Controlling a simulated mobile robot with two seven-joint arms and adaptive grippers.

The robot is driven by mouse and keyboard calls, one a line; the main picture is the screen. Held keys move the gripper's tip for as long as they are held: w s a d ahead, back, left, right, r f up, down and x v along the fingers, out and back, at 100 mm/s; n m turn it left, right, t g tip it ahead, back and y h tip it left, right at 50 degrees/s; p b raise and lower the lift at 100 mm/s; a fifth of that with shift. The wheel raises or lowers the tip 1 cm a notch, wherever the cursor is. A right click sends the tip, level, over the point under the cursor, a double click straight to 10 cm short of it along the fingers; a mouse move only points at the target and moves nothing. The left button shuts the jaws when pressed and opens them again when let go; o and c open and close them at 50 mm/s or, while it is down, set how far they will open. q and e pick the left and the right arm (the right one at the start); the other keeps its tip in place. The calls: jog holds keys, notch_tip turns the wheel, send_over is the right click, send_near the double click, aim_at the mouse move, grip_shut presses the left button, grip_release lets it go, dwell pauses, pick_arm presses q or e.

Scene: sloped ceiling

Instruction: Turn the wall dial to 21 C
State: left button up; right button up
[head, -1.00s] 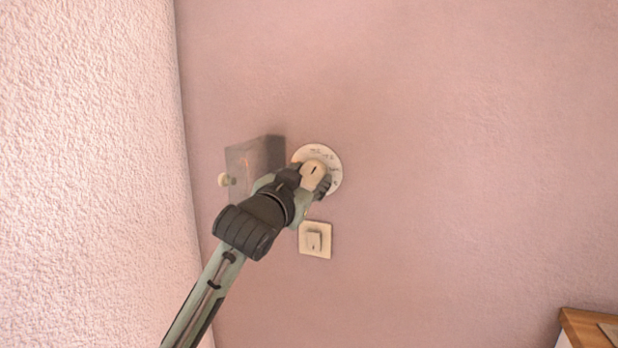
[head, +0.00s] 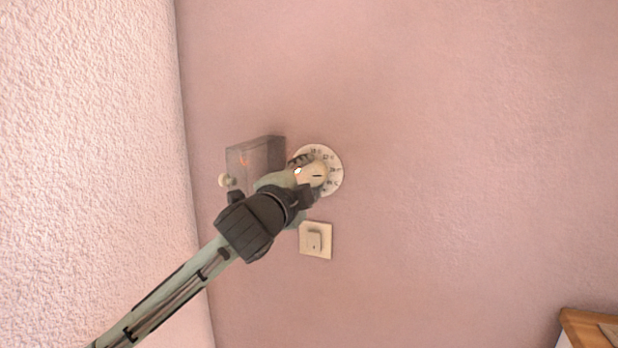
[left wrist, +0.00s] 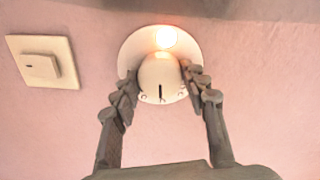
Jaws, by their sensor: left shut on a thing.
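The wall dial is a round cream plate (head: 335,165) with dark markings and a raised knob (head: 317,174) at its centre. In the head view the knob's dark pointer line lies nearly level, to the right of the knob's middle. My left gripper (head: 308,174) is shut on the knob, one finger above it and one below. In the left wrist view the knob (left wrist: 159,78) sits between the two fingers, with its pointer line upright. Glare covers part of the plate there, and I cannot read the pointed-at number. My right gripper is not in view.
A cream light switch (head: 316,240) is on the wall just below the dial. A wooden furniture corner (head: 590,328) is at lower right. The wall to the right is clear.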

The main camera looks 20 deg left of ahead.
pick_arm(q)
jog(key=m, duration=0.6)
jog(key=shift+m, duration=0.4)
dwell(0.4)
jog(key=o, duration=1.2)
jog(key=shift+c, duration=0.2)
jog(key=s, duration=0.7)
jog(key=shift+s, duration=0.25)
jog(key=shift+a, duration=0.1)
